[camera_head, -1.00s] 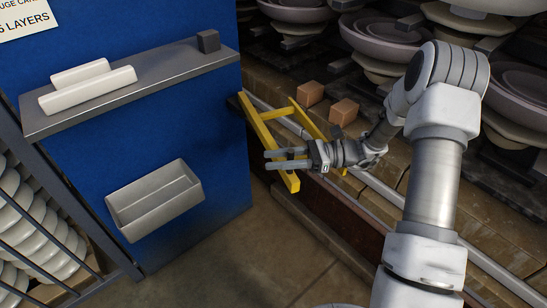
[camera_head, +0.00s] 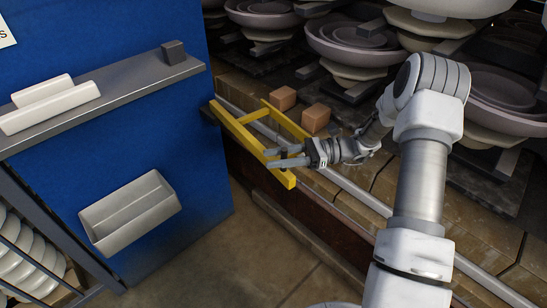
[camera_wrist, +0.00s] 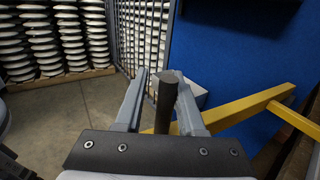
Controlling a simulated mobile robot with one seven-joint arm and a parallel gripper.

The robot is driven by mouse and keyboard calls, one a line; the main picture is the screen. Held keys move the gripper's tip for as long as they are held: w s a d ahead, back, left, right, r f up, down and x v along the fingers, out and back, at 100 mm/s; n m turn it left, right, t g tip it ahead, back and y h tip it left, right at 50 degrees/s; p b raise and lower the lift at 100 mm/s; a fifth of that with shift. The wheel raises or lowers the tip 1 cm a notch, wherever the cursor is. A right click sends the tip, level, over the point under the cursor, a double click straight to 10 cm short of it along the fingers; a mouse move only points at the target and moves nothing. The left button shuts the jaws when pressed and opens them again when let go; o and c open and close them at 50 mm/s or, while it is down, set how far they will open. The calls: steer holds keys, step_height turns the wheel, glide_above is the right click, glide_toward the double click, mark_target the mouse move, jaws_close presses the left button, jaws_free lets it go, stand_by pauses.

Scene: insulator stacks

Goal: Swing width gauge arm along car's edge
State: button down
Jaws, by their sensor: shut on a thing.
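The yellow width gauge arm (camera_head: 242,138) is a flat frame reaching from the blue panel's edge out along the edge of the car (camera_head: 360,188). Its second bar (camera_head: 285,120) lies over the car's deck, near two orange-brown blocks. My gripper (camera_head: 270,158) is at the arm's outer part. In the wrist view, my gripper (camera_wrist: 163,84) is shut on a dark upright handle (camera_wrist: 163,108) between its two fingers. The yellow arm also shows there (camera_wrist: 240,108), behind and right of the fingers. The handle is mostly hidden in the head view.
The orange-brown blocks (camera_head: 283,98) and stacked grey and cream insulators (camera_head: 350,40) stand on the car. The blue panel (camera_head: 110,135) bears a shelf (camera_head: 130,85) and an empty grey bin (camera_head: 130,208). Open floor (camera_head: 225,265) lies in front of the car.

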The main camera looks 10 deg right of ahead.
steer(key=shift+s+d+f, duration=0.2)
steer(key=shift+s+d, duration=0.15)
steer(key=shift+s, duration=0.15)
steer(key=c, duration=1)
jaws_free()
steer(key=shift+o, duration=1.2)
steer(key=shift+s+d+r, duration=0.1)
steer(key=shift+a+r, duration=0.1)
steer(key=shift+a, duration=0.1)
